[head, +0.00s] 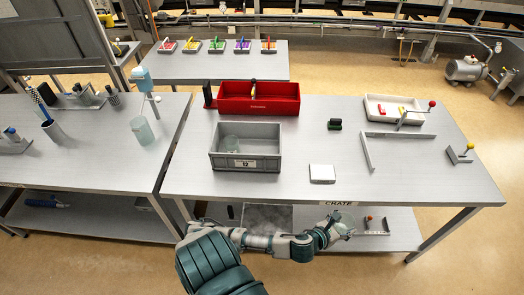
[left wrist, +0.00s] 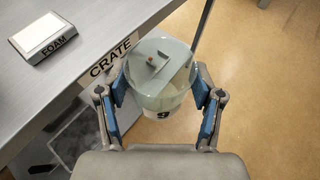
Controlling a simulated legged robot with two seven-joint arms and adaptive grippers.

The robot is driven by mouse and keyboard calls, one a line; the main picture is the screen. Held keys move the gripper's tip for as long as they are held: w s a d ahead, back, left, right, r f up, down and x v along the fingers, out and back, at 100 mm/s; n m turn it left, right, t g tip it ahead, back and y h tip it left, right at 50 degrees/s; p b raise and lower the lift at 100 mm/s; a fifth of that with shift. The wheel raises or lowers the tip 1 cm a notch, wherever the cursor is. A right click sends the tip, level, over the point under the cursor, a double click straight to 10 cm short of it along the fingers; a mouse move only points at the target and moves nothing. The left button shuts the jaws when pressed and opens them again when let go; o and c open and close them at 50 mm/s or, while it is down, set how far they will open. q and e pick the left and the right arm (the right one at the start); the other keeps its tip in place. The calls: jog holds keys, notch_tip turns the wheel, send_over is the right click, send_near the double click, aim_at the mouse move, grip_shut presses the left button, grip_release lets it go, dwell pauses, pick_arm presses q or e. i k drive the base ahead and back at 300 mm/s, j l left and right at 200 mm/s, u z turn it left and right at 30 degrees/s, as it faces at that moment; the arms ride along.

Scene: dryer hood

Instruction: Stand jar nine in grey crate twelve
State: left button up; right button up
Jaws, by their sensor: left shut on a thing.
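Jar nine (left wrist: 163,98) is a clear greenish jar with a lid and a label reading 9. It sits between the blue-padded fingers of my left gripper (left wrist: 160,108), which is shut on it. In the head view my left gripper (head: 335,228) is at the front edge of the table, by the CRATE label, beside the tabletop rather than over it. Grey crate twelve (head: 272,164) stands on the table, open at the top, with a 12 label on its front. My right gripper is not in view.
A white foam block (head: 321,173) lies right of the grey crate, near the front edge; it also shows in the left wrist view (left wrist: 48,36). A red crate (head: 230,106) stands behind the grey one. Metal strips (head: 367,153) and a white tray (head: 372,103) lie further right.

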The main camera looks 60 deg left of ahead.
aim_at(264, 148)
jog(key=k+j+z, duration=0.25)
jog(key=k+j, duration=0.45)
jog(key=k+j+z, duration=0.25)
jog(key=k+j, duration=0.45)
jog(key=k, duration=0.05)
